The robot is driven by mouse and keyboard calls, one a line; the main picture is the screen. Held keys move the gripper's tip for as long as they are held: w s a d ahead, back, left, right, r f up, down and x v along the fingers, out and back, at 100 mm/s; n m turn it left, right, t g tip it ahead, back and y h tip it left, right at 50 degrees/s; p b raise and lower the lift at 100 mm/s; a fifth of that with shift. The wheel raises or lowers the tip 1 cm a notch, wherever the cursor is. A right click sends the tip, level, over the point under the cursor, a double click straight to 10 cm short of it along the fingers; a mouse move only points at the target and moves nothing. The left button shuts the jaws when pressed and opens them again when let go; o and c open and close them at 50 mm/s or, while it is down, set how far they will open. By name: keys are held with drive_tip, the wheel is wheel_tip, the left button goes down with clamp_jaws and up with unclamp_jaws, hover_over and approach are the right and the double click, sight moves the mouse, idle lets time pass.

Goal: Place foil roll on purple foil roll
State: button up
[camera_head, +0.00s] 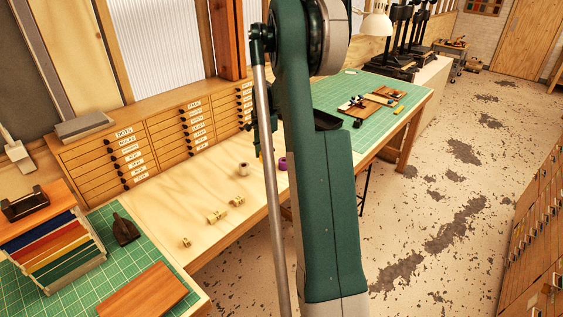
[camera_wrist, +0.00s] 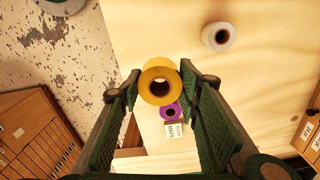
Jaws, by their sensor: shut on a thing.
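A yellow-gold foil roll (camera_wrist: 160,84) sits between the fingertips of my gripper (camera_wrist: 158,88) in the wrist view, its open end facing the camera. The gripper is shut on it. The purple foil roll (camera_wrist: 171,111) shows just below the gold roll in the wrist view, partly covered by it. I cannot tell the gap between them. In the head view the purple roll (camera_head: 282,163) stands on the wooden tabletop, partly hidden by my arm. My gripper is mostly hidden behind the arm there.
A white roll (camera_head: 244,169) stands on the table and shows in the wrist view (camera_wrist: 218,37). Labelled drawers (camera_head: 150,140) line the back. A green mat (camera_head: 370,95) with tools lies beyond my arm.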

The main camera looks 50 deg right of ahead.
drive_tip(key=d+r, duration=0.3)
drive_tip(key=d, duration=1)
drive_tip(key=shift+w+r+m, duration=0.25)
drive_tip(key=shift+m, duration=0.15)
drive_tip(key=shift+f, duration=0.15)
drive_tip(key=shift+f+p, duration=0.3)
drive_tip(key=shift+f, duration=2.7)
drive_tip(key=shift+f, duration=1.9)
drive_tip(key=shift+f, duration=0.15)
drive_tip(key=o, duration=0.9)
